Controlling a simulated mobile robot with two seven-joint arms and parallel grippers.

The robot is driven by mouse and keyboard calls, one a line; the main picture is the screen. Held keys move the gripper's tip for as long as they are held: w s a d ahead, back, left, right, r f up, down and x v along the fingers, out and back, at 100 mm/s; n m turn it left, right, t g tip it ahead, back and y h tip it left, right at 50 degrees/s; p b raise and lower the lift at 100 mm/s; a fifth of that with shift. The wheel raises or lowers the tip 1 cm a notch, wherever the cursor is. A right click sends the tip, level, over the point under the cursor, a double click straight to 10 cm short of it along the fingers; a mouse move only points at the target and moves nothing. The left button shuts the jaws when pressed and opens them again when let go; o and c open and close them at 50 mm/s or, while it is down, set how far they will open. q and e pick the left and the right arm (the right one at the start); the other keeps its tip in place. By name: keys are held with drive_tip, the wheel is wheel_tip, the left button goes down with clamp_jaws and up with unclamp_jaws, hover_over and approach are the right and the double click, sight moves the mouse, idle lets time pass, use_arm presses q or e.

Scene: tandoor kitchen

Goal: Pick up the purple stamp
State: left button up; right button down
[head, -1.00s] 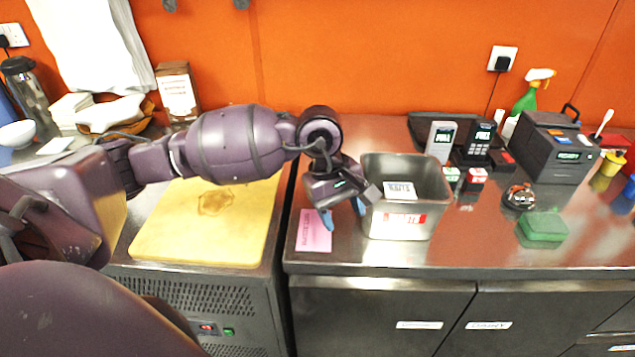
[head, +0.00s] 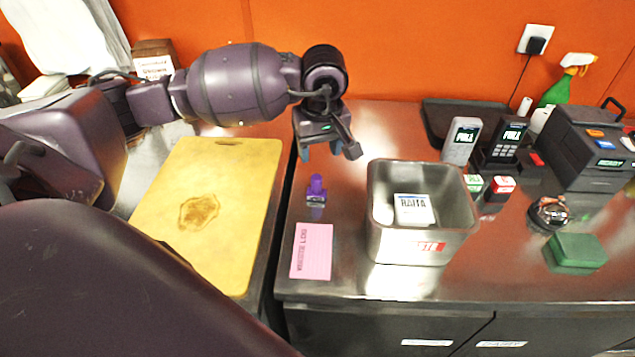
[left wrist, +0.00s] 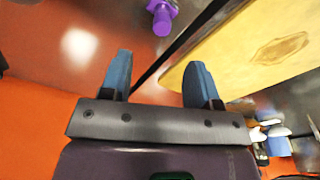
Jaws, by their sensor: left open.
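The purple stamp (head: 316,189) stands upright on the steel counter, just behind the pink card (head: 312,251) and left of the steel bin. My left gripper (head: 333,152) is open and empty. It is behind the stamp in the head view, apart from it. In the left wrist view the stamp (left wrist: 162,17) shows at the top edge, partly cut off, beyond the two blue fingertips of the left gripper (left wrist: 160,75). My right gripper is not in view.
A steel bin (head: 378,241) with a labelled white packet (head: 413,209) stands right of the stamp. A yellow cutting board (head: 240,165) lies to the left. Red and green stamps (head: 500,187), handheld devices (head: 461,139), a printer (head: 590,150) and a green box (head: 575,252) are further right.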

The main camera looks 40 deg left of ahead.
sight(317, 177)
use_arm(q)
drive_tip(key=f, duration=0.4)
drive_tip(key=shift+a+f, duration=0.2)
drive_tip(key=f, duration=0.4)
drive_tip(key=shift+w+a+f, duration=0.15)
drive_tip(key=shift+w+a, duration=0.05)
drive_tip(key=shift+a, duration=0.05)
drive_tip(key=shift+a+f, duration=0.1)
drive_tip(key=shift+f, duration=0.4)
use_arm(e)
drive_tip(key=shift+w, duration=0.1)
use_arm(q)
drive_tip(key=shift+c, duration=0.3)
drive_tip(key=c, duration=0.9)
drive_tip(key=shift+c, duration=0.3)
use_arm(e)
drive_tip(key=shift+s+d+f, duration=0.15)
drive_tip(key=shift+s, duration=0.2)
use_arm(q)
drive_tip(key=shift+r, duration=0.1)
